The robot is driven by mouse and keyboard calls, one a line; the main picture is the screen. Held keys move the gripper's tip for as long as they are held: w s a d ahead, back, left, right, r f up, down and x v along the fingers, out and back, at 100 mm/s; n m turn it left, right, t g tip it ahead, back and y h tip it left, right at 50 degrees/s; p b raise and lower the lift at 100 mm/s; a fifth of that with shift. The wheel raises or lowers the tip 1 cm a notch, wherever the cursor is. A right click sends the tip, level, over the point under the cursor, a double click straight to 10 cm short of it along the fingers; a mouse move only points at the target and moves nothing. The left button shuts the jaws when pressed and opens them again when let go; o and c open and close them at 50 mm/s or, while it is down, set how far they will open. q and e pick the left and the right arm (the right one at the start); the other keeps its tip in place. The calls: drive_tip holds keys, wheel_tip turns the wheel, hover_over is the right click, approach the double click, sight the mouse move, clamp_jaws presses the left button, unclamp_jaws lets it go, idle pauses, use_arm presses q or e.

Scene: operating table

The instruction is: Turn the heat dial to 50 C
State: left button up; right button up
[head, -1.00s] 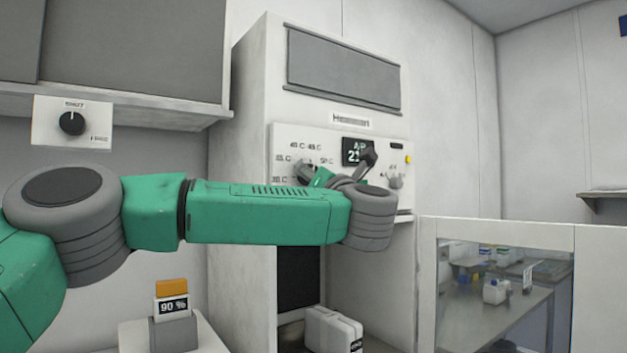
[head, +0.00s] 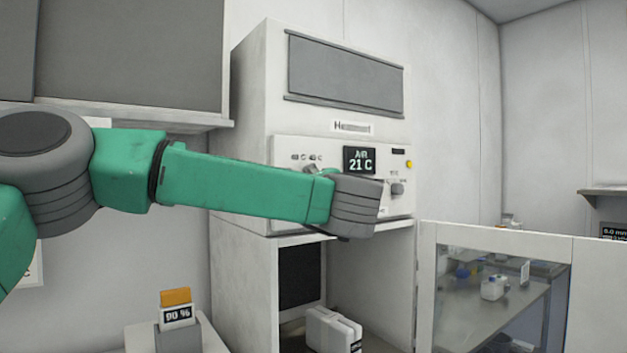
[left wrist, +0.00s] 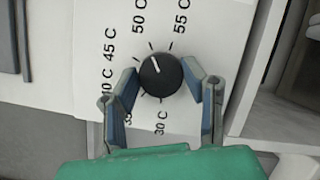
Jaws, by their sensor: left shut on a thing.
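The heat dial (left wrist: 160,74) is a round black knob with a white pointer line on a white scale plate. My left gripper (left wrist: 161,70) is shut on the dial, one finger on each side. In the head view my left arm's wrist hides the dial and fingers. The control panel (head: 290,180) sits on the white cabinet, with a display (head: 360,160) reading AIR 21 C. My right gripper is not in view.
A second knob (head: 397,188) and a yellow button (head: 409,164) are on the panel's right. Below, the cabinet's open bay holds a white package (head: 333,330). A glazed door (head: 428,290) stands at the right. A card holder (head: 178,338) is at lower left.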

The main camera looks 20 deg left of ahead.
use_arm(q)
drive_tip(key=shift+r, duration=0.1)
idle(0.4)
drive_tip(key=o, duration=1.1)
drive_tip(key=shift+o, duration=0.3)
drive_tip(key=shift+w+d, duration=0.15)
drive_tip(key=shift+w, duration=0.15)
drive_tip(key=v, duration=1.2)
